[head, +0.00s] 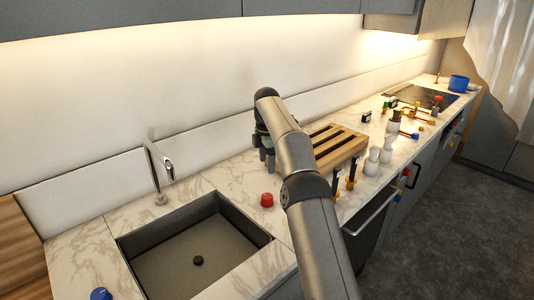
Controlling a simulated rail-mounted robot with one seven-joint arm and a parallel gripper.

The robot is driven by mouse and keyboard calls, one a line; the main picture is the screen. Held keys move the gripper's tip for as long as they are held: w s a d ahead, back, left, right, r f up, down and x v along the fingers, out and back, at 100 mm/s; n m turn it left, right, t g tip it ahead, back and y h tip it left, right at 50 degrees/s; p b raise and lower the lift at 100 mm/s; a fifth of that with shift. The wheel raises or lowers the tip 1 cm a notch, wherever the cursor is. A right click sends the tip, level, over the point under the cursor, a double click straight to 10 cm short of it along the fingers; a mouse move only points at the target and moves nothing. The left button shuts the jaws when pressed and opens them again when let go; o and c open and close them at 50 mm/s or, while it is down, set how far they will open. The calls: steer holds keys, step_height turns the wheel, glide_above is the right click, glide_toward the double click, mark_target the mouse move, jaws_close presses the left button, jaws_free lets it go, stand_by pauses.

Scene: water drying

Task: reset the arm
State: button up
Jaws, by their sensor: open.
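My arm reaches up from the bottom of the head view, over the counter to the right of the sink. My gripper (268,160) points down beside the left end of a slatted wooden rack (336,143). Its fingers are partly hidden by my arm. It is open, and nothing shows between the fingers. A small red object (267,200) sits on the marble counter between the gripper and the sink.
The dark sink (190,250) with a tap (160,170) is at the left. A blue object (101,294) lies at the front left. White shakers (372,162), several small items and a blue pot (459,83) stand to the right. Cabinets (200,12) overhang the counter.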

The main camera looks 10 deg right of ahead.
steer(key=shift+r, duration=0.9)
